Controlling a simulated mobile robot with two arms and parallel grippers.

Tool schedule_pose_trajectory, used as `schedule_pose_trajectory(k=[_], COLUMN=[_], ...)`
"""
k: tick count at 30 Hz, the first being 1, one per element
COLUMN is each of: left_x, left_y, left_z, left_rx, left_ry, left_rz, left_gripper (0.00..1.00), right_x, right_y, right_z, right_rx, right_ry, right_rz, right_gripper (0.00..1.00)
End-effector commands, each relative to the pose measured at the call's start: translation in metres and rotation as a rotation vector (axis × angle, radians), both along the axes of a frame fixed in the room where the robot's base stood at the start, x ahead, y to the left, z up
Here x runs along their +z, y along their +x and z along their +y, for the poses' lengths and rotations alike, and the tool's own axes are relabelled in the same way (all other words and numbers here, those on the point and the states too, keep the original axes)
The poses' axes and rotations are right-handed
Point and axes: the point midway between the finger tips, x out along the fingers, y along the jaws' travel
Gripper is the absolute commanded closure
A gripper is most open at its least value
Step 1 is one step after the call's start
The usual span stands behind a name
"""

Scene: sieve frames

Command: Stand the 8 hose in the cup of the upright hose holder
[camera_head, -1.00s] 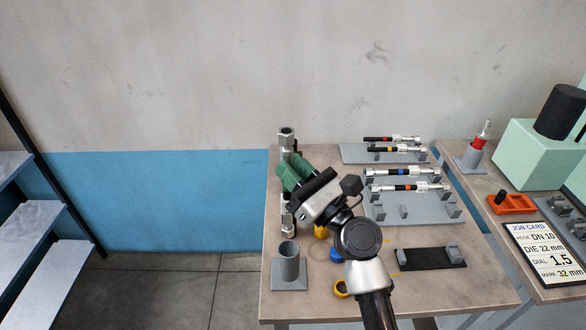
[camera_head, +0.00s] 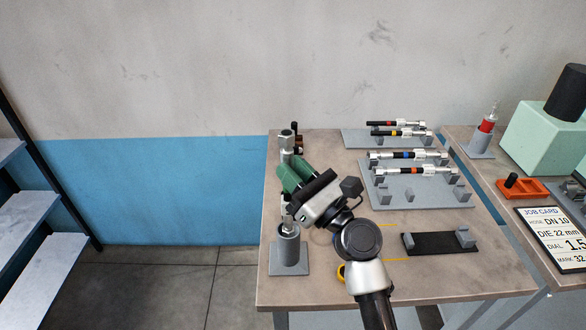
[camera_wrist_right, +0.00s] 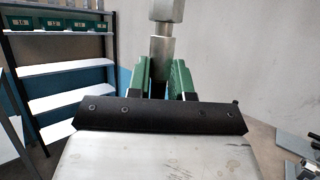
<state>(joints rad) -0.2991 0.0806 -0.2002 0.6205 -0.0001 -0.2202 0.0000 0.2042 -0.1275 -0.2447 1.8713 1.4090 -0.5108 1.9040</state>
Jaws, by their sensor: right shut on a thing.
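My right gripper (camera_head: 292,178), with green fingers, is shut on an upright hose with a metal fitting (camera_head: 286,138) at its top. In the right wrist view the fitting (camera_wrist_right: 162,40) rises from between the green fingers (camera_wrist_right: 168,80). The hose's lower metal end (camera_head: 287,214) shows below the fingers. The grey upright hose holder (camera_head: 288,250) stands at the table's front left. The lower end overlaps its cup mouth in the head view; I cannot tell whether it is inside or in front of or behind it. The hose's marking is hidden. My left gripper is not in view.
Grey racks (camera_head: 385,198) hold several colour-banded hoses at the back right. A black mat with grey blocks (camera_head: 440,243) lies at right. Another holder (camera_head: 480,145) with a red-banded hose and a job card (camera_head: 548,240) are on the right table.

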Motion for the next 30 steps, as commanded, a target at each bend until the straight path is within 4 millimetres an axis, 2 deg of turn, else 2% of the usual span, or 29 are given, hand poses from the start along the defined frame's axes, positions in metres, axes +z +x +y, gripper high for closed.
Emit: schedule_pose_trajectory(k=[1,13,27,28,30], left_x=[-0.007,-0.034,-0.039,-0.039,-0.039], left_y=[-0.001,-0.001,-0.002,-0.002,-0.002], left_z=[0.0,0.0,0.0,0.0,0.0], left_rx=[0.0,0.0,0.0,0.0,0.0], left_ry=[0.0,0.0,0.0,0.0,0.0], left_rz=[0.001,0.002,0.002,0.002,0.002], left_gripper=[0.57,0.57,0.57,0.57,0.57], right_x=[-0.007,-0.037,-0.042,-0.042,-0.042], right_y=[0.0,0.0,0.0,0.0,0.0], right_z=[0.0,0.0,0.0,0.0,0.0], right_rx=[0.0,0.0,0.0,0.0,0.0], right_ry=[0.001,0.001,0.002,0.002,0.002], right_rz=[-0.001,-0.001,-0.002,-0.002,-0.002], right_gripper=[1.0,1.0,1.0,0.75,0.64])
